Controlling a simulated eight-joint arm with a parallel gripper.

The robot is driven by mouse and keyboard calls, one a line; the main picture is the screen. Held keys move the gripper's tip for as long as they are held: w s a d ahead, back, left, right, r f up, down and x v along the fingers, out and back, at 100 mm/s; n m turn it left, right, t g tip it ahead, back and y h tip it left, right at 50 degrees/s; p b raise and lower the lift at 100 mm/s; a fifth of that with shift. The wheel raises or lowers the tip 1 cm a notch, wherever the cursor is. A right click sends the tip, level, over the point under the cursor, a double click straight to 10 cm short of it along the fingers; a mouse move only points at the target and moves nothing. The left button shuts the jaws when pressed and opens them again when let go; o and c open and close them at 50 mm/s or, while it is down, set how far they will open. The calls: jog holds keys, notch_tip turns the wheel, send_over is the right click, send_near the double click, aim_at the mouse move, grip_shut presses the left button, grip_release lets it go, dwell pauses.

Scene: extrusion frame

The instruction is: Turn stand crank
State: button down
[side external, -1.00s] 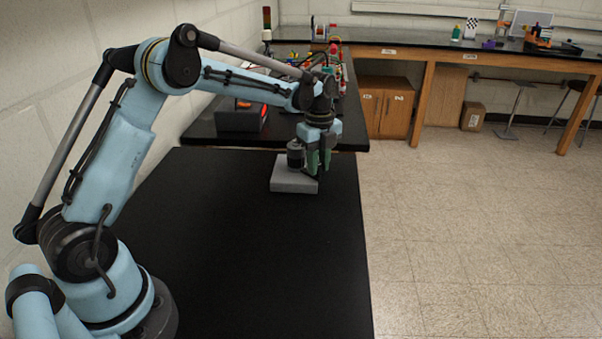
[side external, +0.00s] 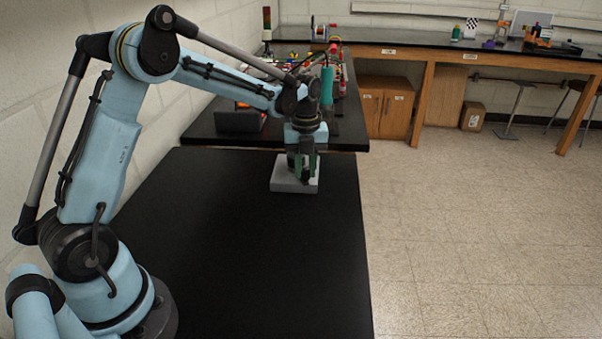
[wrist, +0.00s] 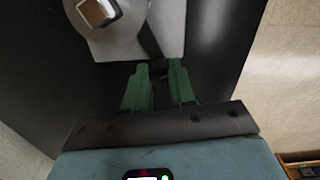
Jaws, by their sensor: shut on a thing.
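The stand has a light grey square base (side external: 283,184) at the far end of the black table. In the wrist view, its round grey top (wrist: 110,30) carries a square metallic stub. A dark crank arm (wrist: 149,40) runs from the round part towards my fingers. My gripper (wrist: 159,68) points at the stand, its green fingers on either side of a small dark handle at the crank's end. In the side view, my gripper (side external: 303,170) is low over the base and hides much of the stand's dark post.
The black table (side external: 240,240) is clear in front of the stand. A second black bench behind it holds a dark box (side external: 238,121), a green cylinder (side external: 327,85) and clutter. Open floor (side external: 460,220) lies to the right.

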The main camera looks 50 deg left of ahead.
jog(key=shift+s+a+m, duration=0.25)
jog(key=shift+s+m, duration=0.2)
jog(key=shift+m, duration=0.3)
jog(key=shift+s+a+m, duration=0.2)
jog(key=shift+s+m, duration=0.2)
jog(key=shift+m, duration=0.35)
jog(key=shift+s+a+m, duration=0.3)
jog(key=shift+m, duration=0.35)
jog(key=shift+s+a+m, duration=0.3)
jog(key=shift+m, duration=0.35)
jog(key=c, duration=0.9)
grip_release()
jog(key=shift+c, duration=0.2)
notch_tip(320, 180, up, 12)
jog(key=shift+c, duration=0.4)
